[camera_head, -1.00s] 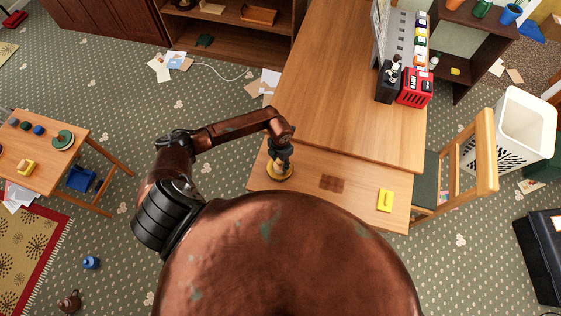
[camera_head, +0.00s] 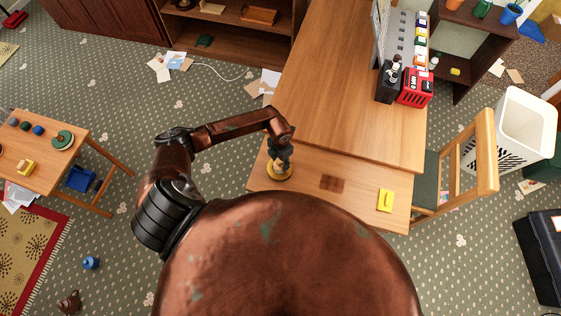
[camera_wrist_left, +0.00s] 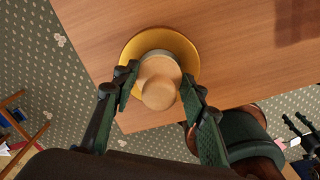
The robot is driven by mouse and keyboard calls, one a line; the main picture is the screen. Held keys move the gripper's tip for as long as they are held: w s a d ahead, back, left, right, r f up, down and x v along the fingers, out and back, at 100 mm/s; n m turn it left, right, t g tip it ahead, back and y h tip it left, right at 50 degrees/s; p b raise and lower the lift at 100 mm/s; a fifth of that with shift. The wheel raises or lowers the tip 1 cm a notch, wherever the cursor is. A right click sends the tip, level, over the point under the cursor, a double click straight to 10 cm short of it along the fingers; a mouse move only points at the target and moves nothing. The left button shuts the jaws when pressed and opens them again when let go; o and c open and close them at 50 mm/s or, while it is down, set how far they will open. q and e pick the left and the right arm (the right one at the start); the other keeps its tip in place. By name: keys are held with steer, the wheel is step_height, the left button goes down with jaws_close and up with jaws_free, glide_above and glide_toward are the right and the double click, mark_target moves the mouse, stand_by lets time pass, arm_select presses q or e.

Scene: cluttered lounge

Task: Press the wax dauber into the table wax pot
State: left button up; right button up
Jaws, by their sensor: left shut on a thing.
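The wax dauber (camera_wrist_left: 158,84) shows in the left wrist view as a pale wooden knob on a wider round body. My left gripper (camera_wrist_left: 162,88) is shut on it, one finger on each side. It also shows in the head view (camera_head: 280,158), pointing down at the table. The table wax pot (camera_wrist_left: 182,46) is a round yellow dish directly under the dauber. In the head view its yellow rim (camera_head: 286,178) shows below my gripper. The dauber's underside is hidden, so contact with the wax cannot be told. Dark finger-like parts at the wrist view's right edge may be my right gripper.
The wooden table (camera_head: 305,188) has a dark brown square (camera_head: 332,184) and a yellow block (camera_head: 385,200) right of the pot. A raised desk top (camera_head: 345,100) lies behind. A chair (camera_head: 484,150) stands at the right. The table's left edge is close to the pot.

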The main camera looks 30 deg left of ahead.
arm_select(q)
steer(key=shift+f+b, duration=0.95)
steer(key=shift+f, duration=0.25)
steer(key=o, duration=1.1)
steer(key=shift+r, duration=0.1)
step_height(320, 180, up, 12)
steer(key=shift+f, duration=0.1)
